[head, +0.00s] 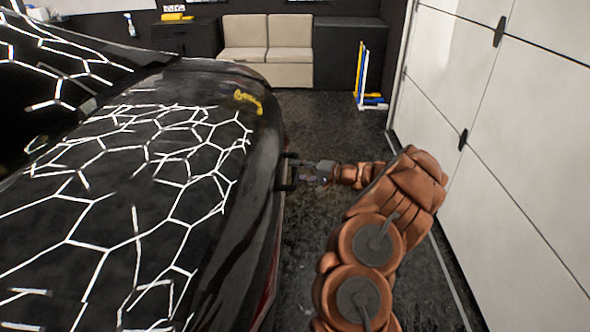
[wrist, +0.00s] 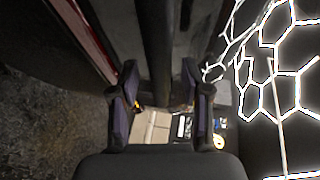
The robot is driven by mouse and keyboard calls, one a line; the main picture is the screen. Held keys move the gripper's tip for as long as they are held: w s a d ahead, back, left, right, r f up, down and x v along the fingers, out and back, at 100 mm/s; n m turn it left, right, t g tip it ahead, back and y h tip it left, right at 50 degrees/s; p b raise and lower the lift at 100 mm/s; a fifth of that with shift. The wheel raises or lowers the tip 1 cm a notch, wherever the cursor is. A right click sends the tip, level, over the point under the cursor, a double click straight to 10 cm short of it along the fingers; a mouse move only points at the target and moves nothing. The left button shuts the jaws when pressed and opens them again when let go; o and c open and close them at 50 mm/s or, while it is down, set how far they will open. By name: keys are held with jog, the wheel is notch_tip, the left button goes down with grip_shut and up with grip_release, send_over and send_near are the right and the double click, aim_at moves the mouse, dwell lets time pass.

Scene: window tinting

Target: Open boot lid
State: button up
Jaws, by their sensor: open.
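The black car's boot lid (head: 215,215) fills the left of the head view, looks closed, and mirrors white hexagonal lights. My gripper (head: 290,174) is at the lid's rear edge, reaching in from the right. In the wrist view my gripper (wrist: 160,95) is open, with one finger on each side of a dark edge strip (wrist: 156,45) of the car's rear. I cannot tell whether the fingers touch it. A red tail light strip (wrist: 92,40) shows left of the fingers, and the glossy lid (wrist: 215,45) lies to the right. No handle can be made out.
White garage door panels (head: 500,130) stand on the right. A beige sofa (head: 268,45) and dark cabinets (head: 345,55) line the back wall. A blue, yellow and white rack (head: 368,85) stands near the door. The dark floor (head: 325,120) behind the car is clear.

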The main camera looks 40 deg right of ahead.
jog(key=shift+w+a+f, duration=0.1)
jog(key=shift+w+a, duration=0.25)
jog(key=shift+w, duration=0.2)
grip_shut()
dwell(0.4)
